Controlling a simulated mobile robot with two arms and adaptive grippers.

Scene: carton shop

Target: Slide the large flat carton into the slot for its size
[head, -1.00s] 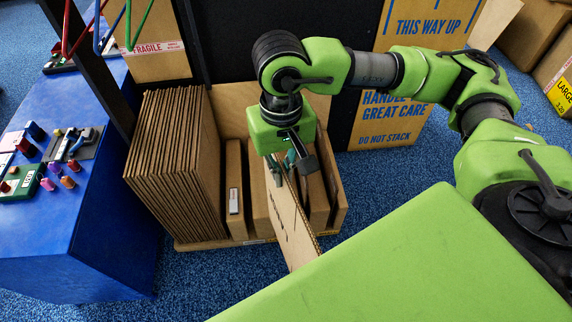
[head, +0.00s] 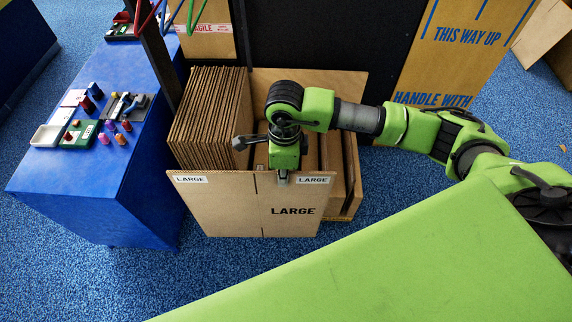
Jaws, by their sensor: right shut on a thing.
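The large flat carton (head: 230,208) is a brown sheet marked LARGE. It stands upright, broad face toward me, across the front of the wooden slotted rack (head: 348,83). My right gripper (head: 282,180) is shut on the middle of its top edge. The rack's left part holds a thick stack of flat cartons (head: 205,118). Slots to the right hold other upright cartons (head: 349,165), partly hidden by my arm. The carton hides the rack's lower front, and I cannot tell whether it touches the rack. My left gripper is not in view.
A blue workbench (head: 70,190) with small coloured parts and tools stands at left. A black panel (head: 330,40) is behind the rack. A large printed carton (head: 445,60) stands at back right. Blue carpet (head: 180,270) is open in front.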

